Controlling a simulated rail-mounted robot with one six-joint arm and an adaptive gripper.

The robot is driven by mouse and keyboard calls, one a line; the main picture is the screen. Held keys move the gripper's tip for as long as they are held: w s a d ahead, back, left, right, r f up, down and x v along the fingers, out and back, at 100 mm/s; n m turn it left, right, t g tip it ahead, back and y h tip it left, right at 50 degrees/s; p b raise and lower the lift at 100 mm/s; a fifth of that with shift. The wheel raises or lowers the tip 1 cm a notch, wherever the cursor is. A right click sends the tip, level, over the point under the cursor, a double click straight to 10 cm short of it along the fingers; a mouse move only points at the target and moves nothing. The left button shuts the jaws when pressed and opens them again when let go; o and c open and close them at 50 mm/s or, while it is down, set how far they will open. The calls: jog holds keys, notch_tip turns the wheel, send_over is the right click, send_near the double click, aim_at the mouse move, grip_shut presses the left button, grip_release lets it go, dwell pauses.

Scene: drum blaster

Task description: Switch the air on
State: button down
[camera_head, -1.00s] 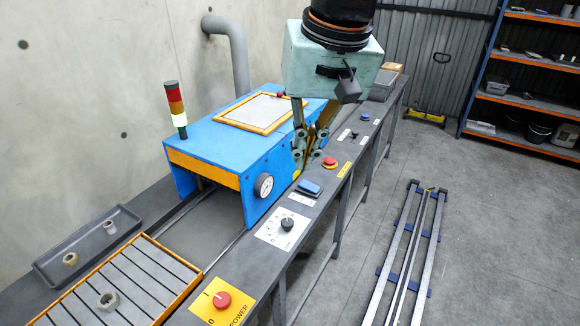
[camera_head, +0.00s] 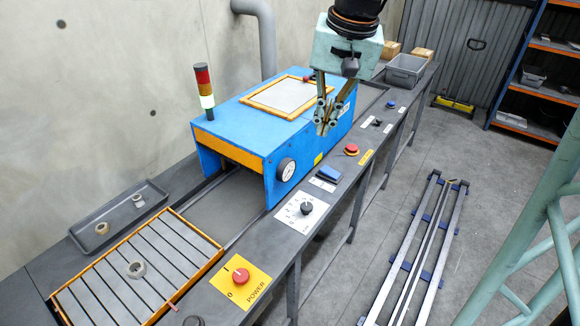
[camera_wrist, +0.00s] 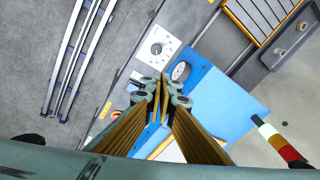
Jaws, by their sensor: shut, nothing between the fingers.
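No label that I can read as air is in view, so I cannot tell which control is the air switch. On the grey bench's front ledge, the head view shows a red power knob on a yellow plate (camera_head: 241,276), a black dial on a white plate (camera_head: 306,208), a blue rocker (camera_head: 329,173), a red mushroom button (camera_head: 351,149), a small black switch (camera_head: 377,122) and a blue button (camera_head: 391,105). My gripper (camera_head: 326,128) is shut and empty, pointing down near the blue cabinet's front side, apart from the controls. The wrist view shows its fingertips (camera_wrist: 163,88).
The blue cabinet (camera_head: 225,121) carries a framed lid and a signal tower (camera_head: 205,90) lit at the white bottom section. A slatted grate (camera_head: 120,282) holds a ring. A grey tray (camera_head: 100,235) holds small rings. Rails (camera_head: 405,275) lie on the floor.

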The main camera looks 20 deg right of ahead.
jog(key=w+d+f+m+p, duration=0.25)
jog(key=w+d+f, duration=0.35)
jog(key=w, duration=0.3)
jog(key=m+g+p, duration=0.1)
jog(key=m+p, duration=0.2)
send_over(326, 170)
jog(key=s+d, duration=0.2)
notch_tip(326, 170, down, 11)
jog(key=shift+a+r, duration=0.2)
jog(key=shift+a, duration=0.05)
jog(key=shift+s+f, duration=0.1)
jog(key=shift+w+a+f+b, duration=0.2)
jog(key=shift+w+f+b, duration=0.1)
jog(key=shift+f, duration=1.95)
jog(key=shift+w+a+f+b, duration=0.2)
jog(key=shift+w+f+b, duration=0.15)
jog(key=shift+f, duration=1.95)
jog(key=shift+w+a+f+b, duration=0.2)
jog(key=shift+w+f+b, duration=0.1)
jog(key=shift+f, duration=1.95)
jog(key=shift+w+a+f+b, duration=0.2)
jog(key=shift+a+f+b, duration=0.1)
jog(key=shift+f, duration=0.25)
jog(key=shift+d, duration=0.1)
jog(key=shift+s+d+r, duration=0.1)
jog(key=shift+s+d, duration=0.05)
jog(key=shift+s, duration=0.05)
